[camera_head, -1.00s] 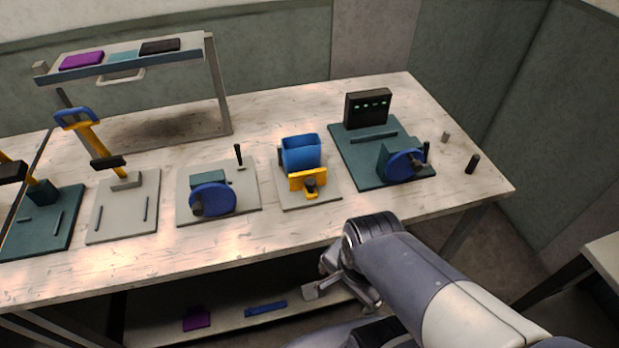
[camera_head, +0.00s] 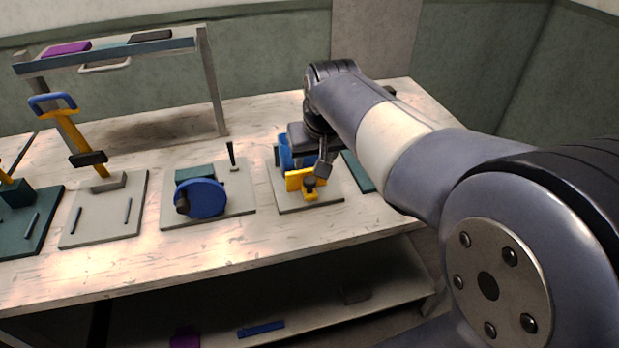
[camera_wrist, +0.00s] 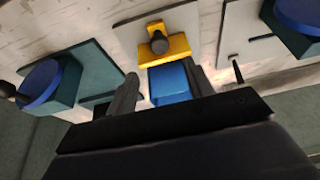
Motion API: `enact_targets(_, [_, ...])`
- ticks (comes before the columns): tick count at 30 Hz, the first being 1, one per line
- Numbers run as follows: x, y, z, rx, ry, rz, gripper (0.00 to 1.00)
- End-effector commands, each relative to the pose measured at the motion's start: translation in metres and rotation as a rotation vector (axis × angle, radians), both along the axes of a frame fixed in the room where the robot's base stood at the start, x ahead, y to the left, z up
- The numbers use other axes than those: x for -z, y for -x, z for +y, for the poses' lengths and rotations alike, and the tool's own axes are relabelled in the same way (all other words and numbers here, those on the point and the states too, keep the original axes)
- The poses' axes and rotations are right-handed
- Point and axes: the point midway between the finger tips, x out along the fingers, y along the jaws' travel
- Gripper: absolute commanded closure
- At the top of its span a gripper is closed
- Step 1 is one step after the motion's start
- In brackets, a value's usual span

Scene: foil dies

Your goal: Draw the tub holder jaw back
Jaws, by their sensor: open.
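The tub holder's yellow jaw (camera_head: 294,181) stands against the front of the blue tub (camera_head: 284,151) on a light grey plate (camera_head: 334,193). A dark knob (camera_head: 310,181) sits on the jaw. In the wrist view the jaw (camera_wrist: 179,46), its knob (camera_wrist: 159,44) and the tub (camera_wrist: 169,86) also show. My gripper (camera_wrist: 162,72) is open above the tub, with one finger to each side of it in that view. In the head view my gripper (camera_head: 309,162) and arm hide most of the tub. Whether the fingers touch anything cannot be told.
A blue-wheeled device (camera_head: 206,198) with a small lever (camera_head: 232,156) stands left of the holder. Further left is a yellow lever press (camera_head: 87,146). A teal plate (camera_head: 355,172) lies right, mostly behind my arm. A raised shelf (camera_head: 120,56) stands at the back left.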

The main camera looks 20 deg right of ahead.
Motion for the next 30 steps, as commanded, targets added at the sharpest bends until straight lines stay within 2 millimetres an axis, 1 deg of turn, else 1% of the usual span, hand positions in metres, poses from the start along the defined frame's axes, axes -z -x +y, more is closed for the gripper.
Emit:
enact_targets(1, [0.010, -0.003, 0.000, 0.001, 0.000, 0.006, 0.50])
enact_targets(9, [0.058, -0.022, 0.000, 0.002, -0.001, 0.007, 0.50])
enact_targets(15, [0.080, -0.031, 0.000, 0.002, -0.002, 0.004, 0.50])
enact_targets(19, [0.085, -0.034, 0.000, 0.002, -0.002, 0.001, 0.50])
enact_targets(26, [0.085, -0.034, 0.000, 0.002, -0.002, 0.001, 0.50])
enact_targets(27, [0.085, -0.034, 0.000, 0.002, -0.002, 0.001, 0.51])
enact_targets(30, [0.085, -0.034, 0.000, 0.003, -0.001, 0.001, 0.59])
